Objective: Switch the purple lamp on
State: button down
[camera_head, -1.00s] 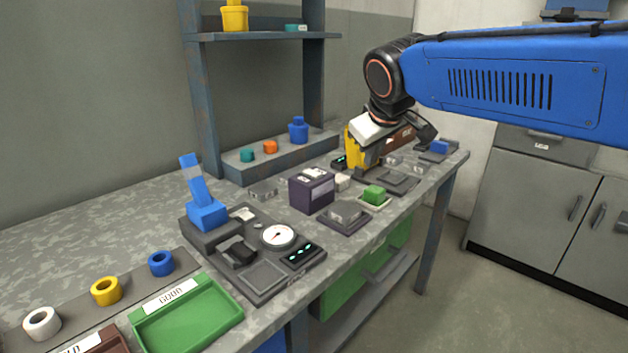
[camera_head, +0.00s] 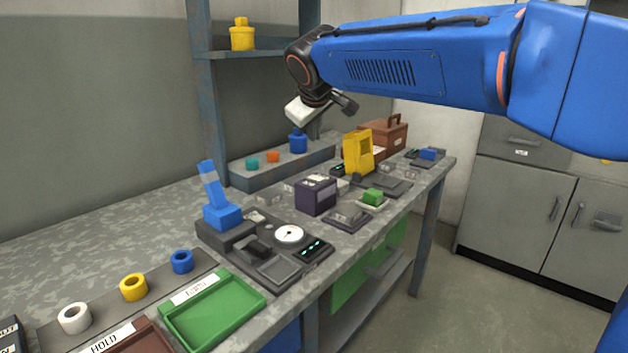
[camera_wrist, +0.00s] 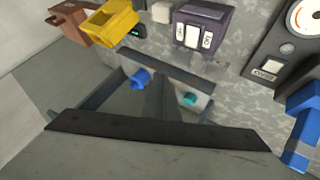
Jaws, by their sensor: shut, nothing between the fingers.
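A dark purple box (camera_head: 315,195) stands on the bench with pale switch-like parts on its top. It also shows in the wrist view (camera_wrist: 203,30), with white switches on its face. In front of it is a low purplish-grey base (camera_head: 347,219) with a grey block on top. I cannot tell which of these is the lamp; neither visibly glows. My gripper (camera_head: 343,104) is shut and empty, in the air above the back of the bench. It is apart from the box, above and beyond it in the head view. Its fingertips are not clear.
A yellow holder (camera_head: 358,153) and brown case (camera_head: 384,135) stand farther along. A gauge panel (camera_head: 270,268) and green tray (camera_head: 212,312) are nearer.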

jog(key=shift+f, duration=0.1)
send_near(313, 175)
jog(key=shift+w+r+x, duration=0.15)
jog(key=shift+x, duration=0.9)
jog(key=shift+w+r+x, duration=0.15)
jog(key=shift+x, duration=0.9)
jog(key=shift+f, duration=0.65)
dwell(1.2)
jog(key=shift+r, duration=0.1)
jog(key=shift+r, duration=0.6)
dwell(0.3)
notch_tip(313, 175, up, 5)
dwell(0.7)
